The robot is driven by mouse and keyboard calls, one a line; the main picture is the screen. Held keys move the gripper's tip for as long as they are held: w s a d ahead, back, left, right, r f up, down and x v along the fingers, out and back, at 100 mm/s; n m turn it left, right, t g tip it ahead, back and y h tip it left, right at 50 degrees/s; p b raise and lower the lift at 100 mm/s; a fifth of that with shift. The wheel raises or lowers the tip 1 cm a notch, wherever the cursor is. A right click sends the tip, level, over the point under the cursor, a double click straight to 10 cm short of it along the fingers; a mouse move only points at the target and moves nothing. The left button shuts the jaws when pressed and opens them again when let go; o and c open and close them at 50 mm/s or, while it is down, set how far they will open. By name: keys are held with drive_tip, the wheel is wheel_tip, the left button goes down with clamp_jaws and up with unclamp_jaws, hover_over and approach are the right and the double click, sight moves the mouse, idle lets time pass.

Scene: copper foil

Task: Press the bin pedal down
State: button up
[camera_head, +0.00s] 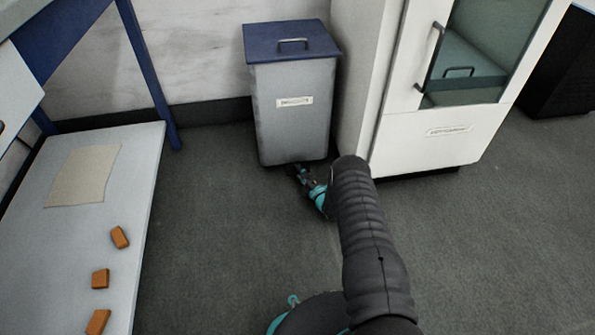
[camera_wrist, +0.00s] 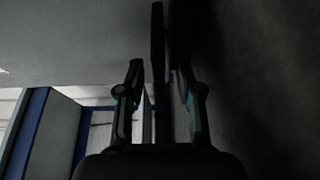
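The bin (camera_head: 292,125) is a grey box with a blue lid (camera_head: 290,40) that lies closed, with a handle on top and a label on its front. My gripper (camera_head: 297,168) is low at the foot of the bin's front, close to the floor. In the wrist view my gripper (camera_wrist: 160,72) has its two fingers apart. A dark upright bar (camera_wrist: 157,45) shows between and beyond the fingertips; it may be the pedal, but I cannot tell if they touch it. In the head view I cannot make out the pedal behind my gripper.
A white cabinet (camera_head: 425,139) with a glass door stands close to the bin's right. At left, a low pale bench (camera_head: 100,220) holds a beige cloth (camera_head: 84,176) and several orange-brown blocks (camera_head: 100,278). The dark floor (camera_head: 215,220) between bench and bin is clear.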

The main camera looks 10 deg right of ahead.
drive_tip(key=shift+x, duration=1.15)
clamp_jaws()
